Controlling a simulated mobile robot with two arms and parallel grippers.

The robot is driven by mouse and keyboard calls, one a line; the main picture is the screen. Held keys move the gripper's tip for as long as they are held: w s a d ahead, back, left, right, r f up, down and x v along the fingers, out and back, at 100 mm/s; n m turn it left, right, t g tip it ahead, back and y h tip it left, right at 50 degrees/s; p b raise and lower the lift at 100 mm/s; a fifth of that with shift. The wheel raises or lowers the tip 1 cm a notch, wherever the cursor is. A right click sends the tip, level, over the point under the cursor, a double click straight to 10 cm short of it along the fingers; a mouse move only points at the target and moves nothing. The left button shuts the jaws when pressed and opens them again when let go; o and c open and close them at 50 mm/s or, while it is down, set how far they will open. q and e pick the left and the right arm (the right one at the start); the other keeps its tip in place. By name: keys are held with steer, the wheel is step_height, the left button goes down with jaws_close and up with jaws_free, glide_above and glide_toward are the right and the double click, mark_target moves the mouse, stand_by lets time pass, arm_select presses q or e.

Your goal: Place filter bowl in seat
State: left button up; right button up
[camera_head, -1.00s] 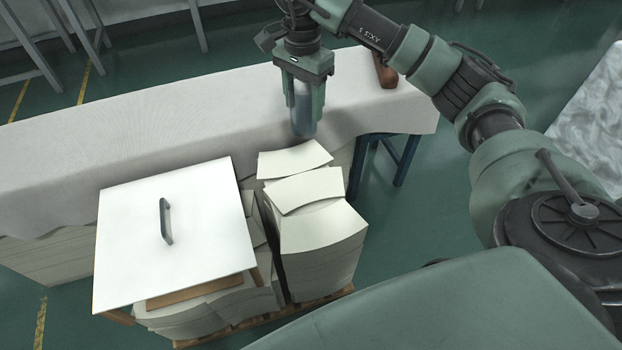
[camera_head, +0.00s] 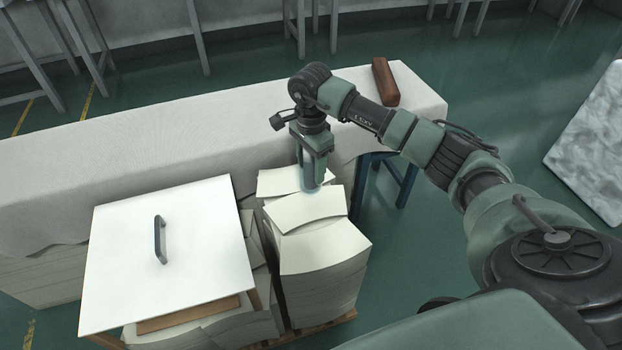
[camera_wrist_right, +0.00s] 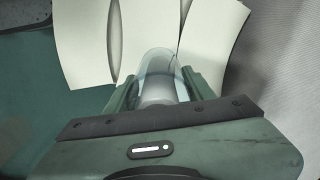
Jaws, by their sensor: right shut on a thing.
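The filter bowl (camera_head: 312,187) is a clear, bluish, round-ended cup. My right gripper (camera_head: 313,165) points down and is shut on it, above the paper stacks beside the cloth-covered table. In the right wrist view the bowl (camera_wrist_right: 158,66) sits between the two green fingers (camera_wrist_right: 162,92), its rounded end pointing away from the wrist. Whether the bowl touches the paper cannot be told. I cannot make out a seat in either view. My left gripper is not in view.
Stacks of cream paper (camera_head: 318,255) stand on a pallet below the gripper. A white board with a handle (camera_head: 190,290) covers the left stacks. Behind is a table with a white cloth (camera_head: 120,150), bearing a brown block (camera_head: 385,82). Green floor is open at right.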

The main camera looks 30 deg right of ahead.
mark_target(311, 178)
step_height(311, 178, down, 4)
steer(key=shift+f, duration=0.3)
arm_select(q)
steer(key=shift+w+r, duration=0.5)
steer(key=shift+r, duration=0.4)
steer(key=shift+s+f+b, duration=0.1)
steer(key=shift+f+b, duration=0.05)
steer(key=shift+b, duration=0.2)
arm_select(e)
steer(key=shift+f, duration=0.1)
steer(key=o, duration=1.6)
steer(key=shift+c, duration=0.2)
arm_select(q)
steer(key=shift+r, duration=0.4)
